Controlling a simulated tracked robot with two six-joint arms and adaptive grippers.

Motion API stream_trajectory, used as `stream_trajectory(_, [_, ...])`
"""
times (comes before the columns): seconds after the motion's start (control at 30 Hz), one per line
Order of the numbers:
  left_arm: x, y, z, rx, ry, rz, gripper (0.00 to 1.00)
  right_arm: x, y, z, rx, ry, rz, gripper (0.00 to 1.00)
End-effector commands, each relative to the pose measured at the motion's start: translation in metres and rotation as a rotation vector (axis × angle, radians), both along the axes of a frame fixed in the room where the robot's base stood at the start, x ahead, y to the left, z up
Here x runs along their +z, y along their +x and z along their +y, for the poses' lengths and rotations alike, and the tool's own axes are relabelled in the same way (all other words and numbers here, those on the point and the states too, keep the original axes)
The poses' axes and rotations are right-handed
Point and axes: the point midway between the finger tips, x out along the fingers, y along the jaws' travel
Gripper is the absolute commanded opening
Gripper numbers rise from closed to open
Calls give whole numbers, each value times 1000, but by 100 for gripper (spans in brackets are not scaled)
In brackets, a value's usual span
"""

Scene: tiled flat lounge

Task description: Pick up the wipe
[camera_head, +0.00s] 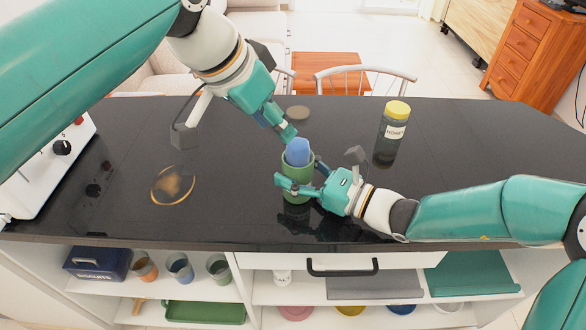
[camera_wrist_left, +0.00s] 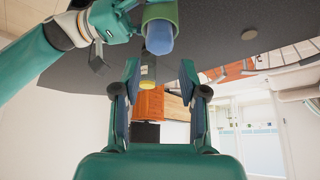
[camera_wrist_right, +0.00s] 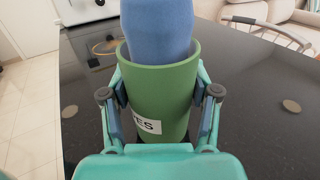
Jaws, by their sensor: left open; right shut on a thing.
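The blue wipe (camera_head: 298,152) sticks up out of a green canister (camera_head: 299,190) over the dark counter. The canister's label, partly hidden, ends in "ES" in the right wrist view, where the wipe (camera_wrist_right: 158,25) fills its mouth. My right gripper (camera_wrist_right: 160,105) is shut on the canister, one finger on each side. My left gripper (camera_head: 286,130) is open and empty, just above and left of the wipe in the head view. In the left wrist view the wipe (camera_wrist_left: 159,40) lies above the gap between the fingertips, not between them.
A round plate-like thing (camera_head: 173,185) and a white appliance (camera_head: 45,170) are at the left. A small disc (camera_head: 298,113) lies near the back edge.

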Motion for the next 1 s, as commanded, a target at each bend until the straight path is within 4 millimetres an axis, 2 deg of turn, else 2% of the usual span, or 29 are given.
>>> stream_trajectory(0.03, [0,0,0,3,-1,1,53,0,0,0,0,0,1,24])
stream_trajectory(0.13, [-1,-1,0,30,-9,16,69,0,0,0,0,0,1,24])
stream_trajectory(0.27, [0,-3,10,143,-14,68,69,0,0,0,0,0,1,24])
stream_trajectory(0.47, [14,0,25,432,4,134,69,0,0,0,0,0,1,24])
stream_trajectory(0.6, [27,1,10,568,32,125,69,0,0,0,0,1,1,24])
stream_trajectory(0.7, [30,1,-13,544,49,97,69,0,0,0,0,0,0,24])
stream_trajectory(0.8, [20,0,-25,520,60,96,69,0,0,0,0,0,0,24])
stream_trajectory(1.0, [-9,11,-28,517,60,96,69,0,0,0,0,0,0,24])
